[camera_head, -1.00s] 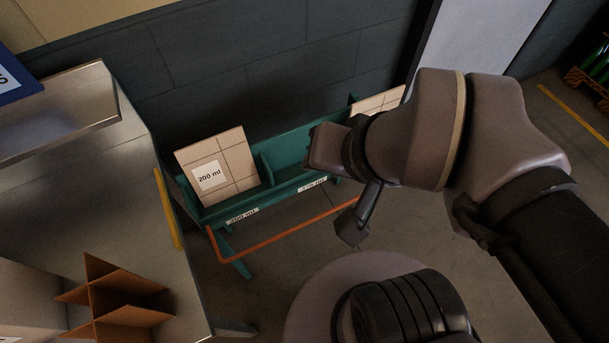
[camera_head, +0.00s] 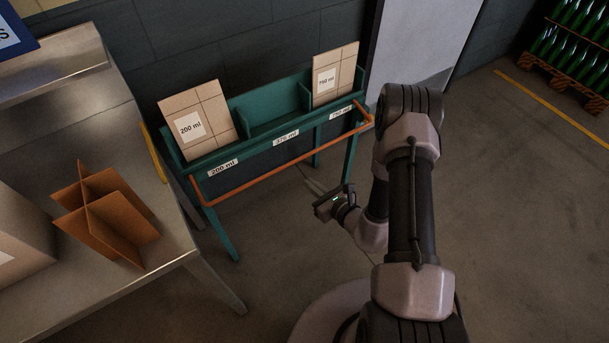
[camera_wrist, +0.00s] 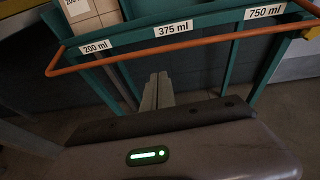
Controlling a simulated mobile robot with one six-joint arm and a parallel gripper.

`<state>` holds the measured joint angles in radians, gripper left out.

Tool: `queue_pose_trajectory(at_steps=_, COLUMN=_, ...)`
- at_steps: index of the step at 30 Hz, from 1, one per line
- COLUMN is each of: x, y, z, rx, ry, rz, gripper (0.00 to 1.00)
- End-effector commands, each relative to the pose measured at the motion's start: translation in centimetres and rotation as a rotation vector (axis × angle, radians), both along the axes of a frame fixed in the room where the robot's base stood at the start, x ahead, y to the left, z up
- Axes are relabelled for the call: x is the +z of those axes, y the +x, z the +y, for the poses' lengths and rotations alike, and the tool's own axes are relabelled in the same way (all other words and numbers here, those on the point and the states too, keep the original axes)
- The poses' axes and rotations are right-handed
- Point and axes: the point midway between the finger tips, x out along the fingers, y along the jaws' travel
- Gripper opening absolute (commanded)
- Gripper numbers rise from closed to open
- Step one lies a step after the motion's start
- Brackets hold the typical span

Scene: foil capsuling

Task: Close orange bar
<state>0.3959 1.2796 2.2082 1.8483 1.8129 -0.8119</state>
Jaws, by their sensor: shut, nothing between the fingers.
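The orange bar (camera_head: 250,182) runs along the front of the green rack (camera_head: 262,128), a little out from and below its labels. In the wrist view, the bar (camera_wrist: 180,45) crosses below the 200 ml, 375 ml and 750 ml labels, and its left end bends back toward the rack. My gripper (camera_head: 322,208) is shut and empty, low in front of the rack and below the bar. In the wrist view, its closed fingers (camera_wrist: 158,88) point toward the rack below the bar, apart from it. Part of the bar's right end is close to my arm in the head view.
Cardboard sheets stand in the 200 ml (camera_head: 198,118) and 750 ml (camera_head: 335,75) slots; the middle slot looks empty. A metal table (camera_head: 165,250) with a cardboard divider (camera_head: 105,215) stands at left. Green bottles (camera_head: 580,35) are at top right. Floor at right is clear.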

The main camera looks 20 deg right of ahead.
Motion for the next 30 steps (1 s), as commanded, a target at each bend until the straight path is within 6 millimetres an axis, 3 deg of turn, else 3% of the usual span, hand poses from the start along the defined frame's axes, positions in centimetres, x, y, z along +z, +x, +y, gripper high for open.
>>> queue_pose_trajectory(at_steps=1, x=-1.5, y=-0.5, z=-0.7, rx=-0.037, ry=-0.004, rz=0.019, gripper=0.00)
queue_pose_trajectory(at_steps=5, x=-2.7, y=-0.2, z=-1.2, rx=-0.068, ry=-0.011, rz=0.031, gripper=0.00)
queue_pose_trajectory(at_steps=19, x=-6.2, y=8.4, z=1.8, rx=-0.062, ry=-0.009, rz=0.029, gripper=0.00)
queue_pose_trajectory(at_steps=24, x=-2.9, y=8.2, z=1.7, rx=-0.064, ry=-0.009, rz=0.030, gripper=0.00)
queue_pose_trajectory(at_steps=30, x=-1.8, y=8.2, z=1.7, rx=-0.064, ry=-0.007, rz=0.032, gripper=0.00)
